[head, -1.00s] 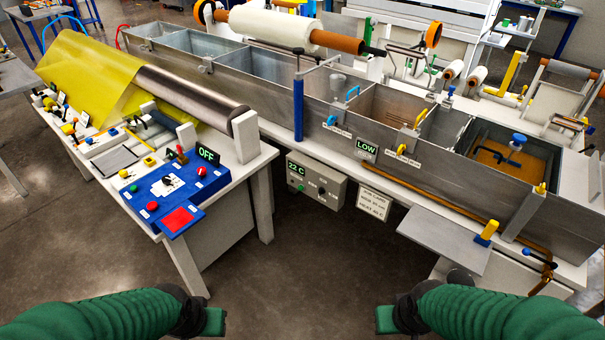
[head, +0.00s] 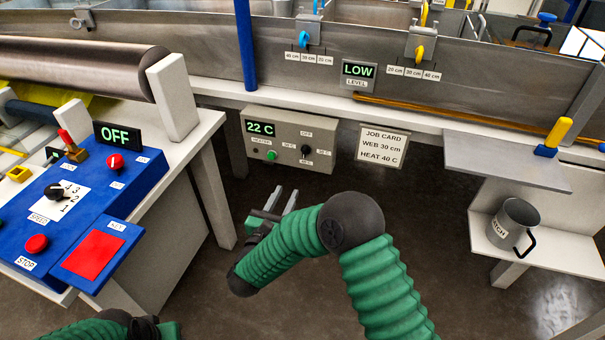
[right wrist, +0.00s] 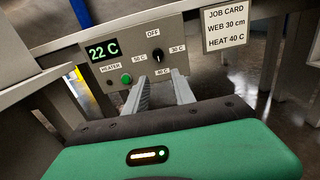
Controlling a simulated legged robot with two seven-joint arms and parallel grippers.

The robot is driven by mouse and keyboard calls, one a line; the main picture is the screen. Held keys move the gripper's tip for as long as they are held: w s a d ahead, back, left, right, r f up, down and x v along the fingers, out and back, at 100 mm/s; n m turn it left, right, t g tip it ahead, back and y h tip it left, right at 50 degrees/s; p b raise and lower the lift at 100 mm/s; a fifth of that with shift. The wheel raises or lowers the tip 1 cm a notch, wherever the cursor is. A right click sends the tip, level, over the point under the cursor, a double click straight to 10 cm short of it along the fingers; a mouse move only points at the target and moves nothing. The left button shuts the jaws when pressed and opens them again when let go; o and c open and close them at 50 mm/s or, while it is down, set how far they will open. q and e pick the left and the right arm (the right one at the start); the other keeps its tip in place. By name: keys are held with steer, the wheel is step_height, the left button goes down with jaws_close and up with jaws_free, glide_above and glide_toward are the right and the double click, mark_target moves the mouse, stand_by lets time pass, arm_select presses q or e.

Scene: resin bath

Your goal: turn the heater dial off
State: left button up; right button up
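The heater dial (head: 306,150) is a small black knob on the grey heater box (head: 262,148), under the bath's edge. It also shows in the right wrist view (right wrist: 157,55), with OFF printed above it and temperature labels around it. I cannot tell surely which mark it points to. The box display reads 22 C, beside a green button (head: 271,155). My right gripper (head: 282,200) is below and in front of the box, fingers apart and empty, not touching the dial. In the right wrist view its fingers (right wrist: 160,93) point toward the dial. My left gripper (head: 168,329) is partly cut off at bottom left.
The job card (head: 384,147) right of the box reads WEB 30 cm, HEAT 40 C. A blue control panel (head: 85,190) with OFF display stands left. A grey shelf (head: 500,160) juts out right, above a metal mug (head: 512,225). The floor between is clear.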

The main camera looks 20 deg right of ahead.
mark_target(303, 154)
steer(key=b+x, duration=0.4)
steer(key=x, duration=1.2)
steer(key=shift+w+r, duration=0.15)
steer(key=shift+w, duration=0.05)
steer(key=shift+a, duration=0.15)
steer(key=shift+c, duration=0.3)
jaws_close()
